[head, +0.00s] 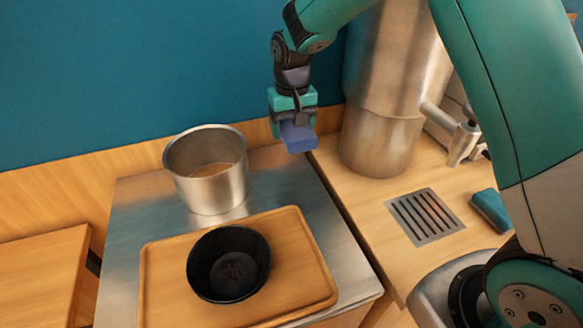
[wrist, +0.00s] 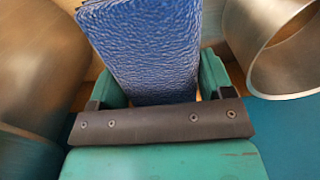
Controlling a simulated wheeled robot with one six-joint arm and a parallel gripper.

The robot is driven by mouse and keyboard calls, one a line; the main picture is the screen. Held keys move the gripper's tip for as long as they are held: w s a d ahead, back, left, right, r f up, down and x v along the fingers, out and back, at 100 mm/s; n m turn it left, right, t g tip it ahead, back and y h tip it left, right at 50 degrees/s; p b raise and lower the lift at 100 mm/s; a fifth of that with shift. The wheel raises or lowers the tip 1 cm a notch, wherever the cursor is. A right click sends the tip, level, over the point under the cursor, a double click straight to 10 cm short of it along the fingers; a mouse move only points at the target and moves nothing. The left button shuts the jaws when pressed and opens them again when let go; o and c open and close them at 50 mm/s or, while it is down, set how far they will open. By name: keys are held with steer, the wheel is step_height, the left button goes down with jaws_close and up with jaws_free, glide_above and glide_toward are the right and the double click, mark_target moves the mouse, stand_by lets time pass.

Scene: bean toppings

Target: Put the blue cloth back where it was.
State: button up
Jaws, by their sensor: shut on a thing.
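My gripper (head: 293,117) is shut on the blue cloth (head: 297,136), a folded blue block, and holds it up in the air. In the head view it hangs near the back right corner of the metal counter, right of the metal pot. In the wrist view the textured blue cloth (wrist: 145,50) sits between the two teal fingers of my gripper (wrist: 160,85). I cannot tell how high above the surface the cloth is.
A metal pot (head: 222,187) stands on the metal counter (head: 130,210). A wooden tray (head: 300,255) holds a black bowl (head: 215,287). On the right wooden counter are a large metal cylinder (head: 375,130), a drain grate (head: 425,215) and a teal item (head: 490,210).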

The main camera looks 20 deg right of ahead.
mark_target(292, 178)
step_height(292, 178, down, 14)
steer(key=shift+f+p, duration=0.1)
steer(key=shift+p, duration=0.95)
steer(key=shift+f, duration=0.2)
steer(key=o, duration=0.9)
steer(key=shift+r, duration=0.1)
